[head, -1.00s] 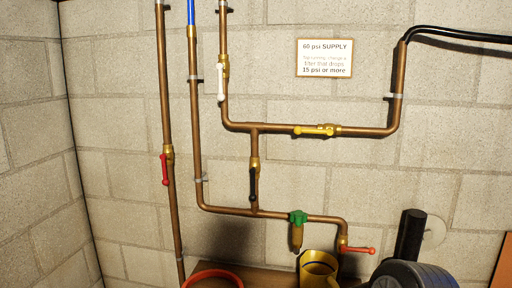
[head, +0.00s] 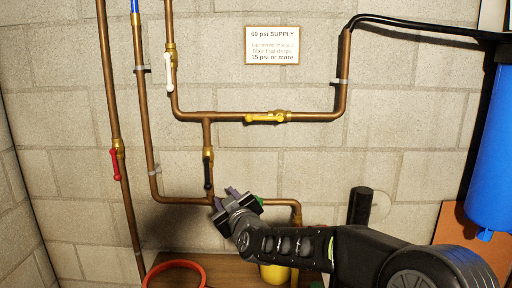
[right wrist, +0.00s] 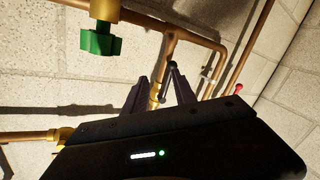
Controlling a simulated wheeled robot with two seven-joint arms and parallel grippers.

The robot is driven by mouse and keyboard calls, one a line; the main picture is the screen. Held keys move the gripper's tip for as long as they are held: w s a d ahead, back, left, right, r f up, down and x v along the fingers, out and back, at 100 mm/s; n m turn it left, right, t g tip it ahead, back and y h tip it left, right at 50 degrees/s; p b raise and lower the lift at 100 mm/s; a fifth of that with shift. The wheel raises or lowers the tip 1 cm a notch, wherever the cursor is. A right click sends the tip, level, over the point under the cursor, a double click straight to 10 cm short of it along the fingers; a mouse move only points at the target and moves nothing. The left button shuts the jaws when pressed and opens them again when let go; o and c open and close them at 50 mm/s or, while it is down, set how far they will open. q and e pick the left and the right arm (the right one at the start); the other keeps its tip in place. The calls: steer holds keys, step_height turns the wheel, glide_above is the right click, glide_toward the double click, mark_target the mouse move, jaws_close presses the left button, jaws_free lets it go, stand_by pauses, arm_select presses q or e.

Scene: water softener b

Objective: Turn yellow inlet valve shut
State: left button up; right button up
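The yellow inlet valve (head: 267,118) sits on the upper horizontal copper pipe in the head view, its yellow handle lying along the pipe. My right gripper (head: 226,198) is below it and to its left, near the lower pipe. In the right wrist view its two dark fingers (right wrist: 162,92) are apart and empty. The black valve handle (right wrist: 173,80) shows between them, but whether it lies between the tips or beyond them I cannot tell. I cannot make out the yellow handle in the right wrist view. My left gripper is not in view.
Other valves are black (head: 208,172), white (head: 169,72) and red (head: 115,163). A green knob (right wrist: 100,40) is close to my right gripper. A blue filter housing (head: 490,150) hangs at the right.

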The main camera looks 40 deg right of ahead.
steer(key=s+d+r+n+t+h, duration=0.1)
steer(key=s+d+r+h, duration=0.1)
steer(key=r, duration=0.7)
steer(key=s+d+r+t+h, duration=0.1)
steer(key=s+d+r+h, duration=0.1)
steer(key=r, duration=0.6)
steer(key=shift+s+d+r+n+p, duration=0.35)
steer(key=shift+s+d, duration=0.2)
steer(key=shift+d, duration=0.55)
steer(key=shift+w, duration=0.1)
